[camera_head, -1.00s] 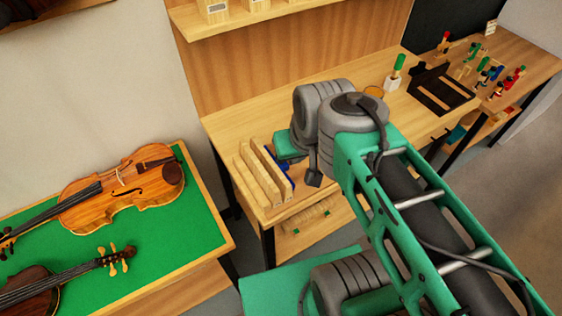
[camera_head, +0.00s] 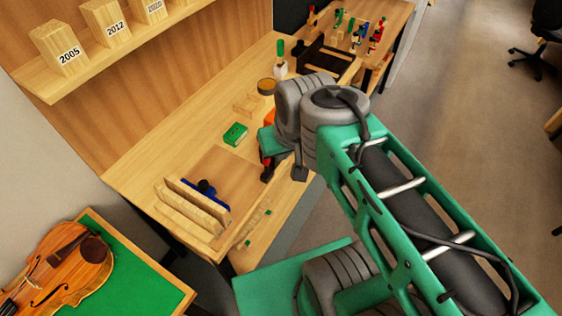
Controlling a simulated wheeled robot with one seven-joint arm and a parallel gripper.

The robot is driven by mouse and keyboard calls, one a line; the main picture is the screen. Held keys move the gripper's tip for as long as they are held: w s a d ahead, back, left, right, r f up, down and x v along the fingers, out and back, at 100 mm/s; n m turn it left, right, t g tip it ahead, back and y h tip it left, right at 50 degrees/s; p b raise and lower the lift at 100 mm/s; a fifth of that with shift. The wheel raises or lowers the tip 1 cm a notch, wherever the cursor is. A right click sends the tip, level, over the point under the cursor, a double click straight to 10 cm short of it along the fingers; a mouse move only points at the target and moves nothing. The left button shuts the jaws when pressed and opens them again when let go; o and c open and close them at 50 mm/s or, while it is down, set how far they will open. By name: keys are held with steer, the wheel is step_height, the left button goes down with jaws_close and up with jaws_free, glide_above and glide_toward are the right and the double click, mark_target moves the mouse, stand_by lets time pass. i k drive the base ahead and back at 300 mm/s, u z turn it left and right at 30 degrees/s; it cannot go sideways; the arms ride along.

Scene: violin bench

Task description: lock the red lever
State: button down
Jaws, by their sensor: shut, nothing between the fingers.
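No red lever can be made out for certain. A small dark and red object (camera_head: 267,166) stands at the front edge of the workbench, just left of my arm. An orange-red piece (camera_head: 269,118) shows above it, partly covered by my arm. I cannot tell whether either is the red lever or how a lever stands. Several small red-handled tools (camera_head: 377,33) stand at the far end of the bench. My arm crosses the right half of the picture over the bench front.
The wooden workbench (camera_head: 160,150) holds a green box (camera_head: 236,134), a wooden block (camera_head: 250,102), a blue tool (camera_head: 204,190) by wooden slats (camera_head: 188,208), and a green-handled tool (camera_head: 280,60). A violin (camera_head: 62,265) lies on a green-topped table at lower left. Open floor lies right.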

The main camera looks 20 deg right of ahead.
mark_target(266, 163)
steer(key=u, duration=4.3)
steer(key=k, duration=1.35)
steer(key=z, duration=0.8)
